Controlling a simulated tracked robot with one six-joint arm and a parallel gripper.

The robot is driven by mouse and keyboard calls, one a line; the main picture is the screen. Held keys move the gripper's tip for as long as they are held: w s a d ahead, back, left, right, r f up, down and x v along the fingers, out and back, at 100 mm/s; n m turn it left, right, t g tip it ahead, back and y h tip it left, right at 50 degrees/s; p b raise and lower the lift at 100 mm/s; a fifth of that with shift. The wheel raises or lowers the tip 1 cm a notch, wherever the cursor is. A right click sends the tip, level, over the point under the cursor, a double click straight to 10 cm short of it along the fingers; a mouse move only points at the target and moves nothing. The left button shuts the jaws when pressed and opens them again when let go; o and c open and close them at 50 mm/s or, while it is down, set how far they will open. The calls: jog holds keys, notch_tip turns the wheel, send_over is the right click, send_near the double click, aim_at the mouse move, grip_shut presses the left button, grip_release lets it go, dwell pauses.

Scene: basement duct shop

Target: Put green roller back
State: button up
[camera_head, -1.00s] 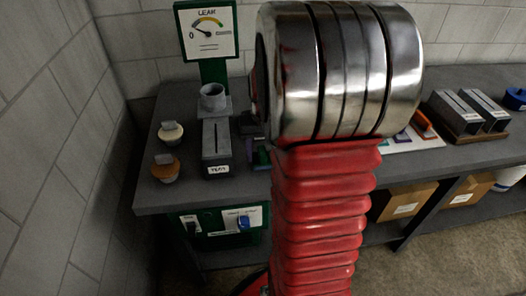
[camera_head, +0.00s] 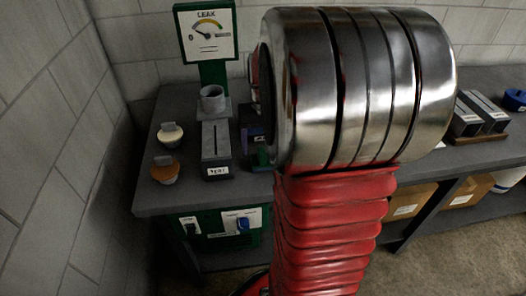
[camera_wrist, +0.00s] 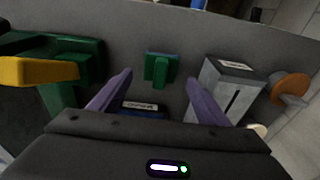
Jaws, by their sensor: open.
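In the wrist view, my gripper (camera_wrist: 158,78) is open, with its two purple fingers apart and nothing held. A small green piece with a raised upright part (camera_wrist: 160,68) lies on the grey bench, showing between and beyond the fingertips. It may be the green roller; its shape is too small to be sure. In the head view, a bit of green (camera_head: 261,156) shows on the bench beside my arm, which hides much of that area. A blue labelled item (camera_wrist: 142,108) lies between the fingers, nearer the gripper body.
A grey slotted test box (camera_head: 216,150) stands left of my arm, also in the wrist view (camera_wrist: 228,88). Orange (camera_head: 165,170) and cream (camera_head: 170,134) knobs sit by the bench's left end. A leak gauge (camera_head: 207,33) stands behind. A green body with a yellow part (camera_wrist: 40,72) fills the wrist view's left.

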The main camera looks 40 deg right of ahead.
aim_at(263, 156)
notch_tip(263, 156, up, 7)
jog(key=shift+s+a+r, duration=0.2)
jog(key=shift+s, duration=0.2)
dwell(0.5)
jog(key=s+a+r+n+t, duration=0.1)
jog(key=s+a+n+t, duration=0.1)
jog(key=a, duration=1.1)
jog(key=s+a+r+n+t, duration=0.1)
jog(key=s+a+n, duration=0.4)
jog(key=a, duration=0.8)
jog(key=shift+s+a+t+y, duration=0.2)
jog(key=shift+s+t+y, duration=0.1)
jog(key=shift+s+t, duration=0.45)
jog(key=shift+c, duration=0.6)
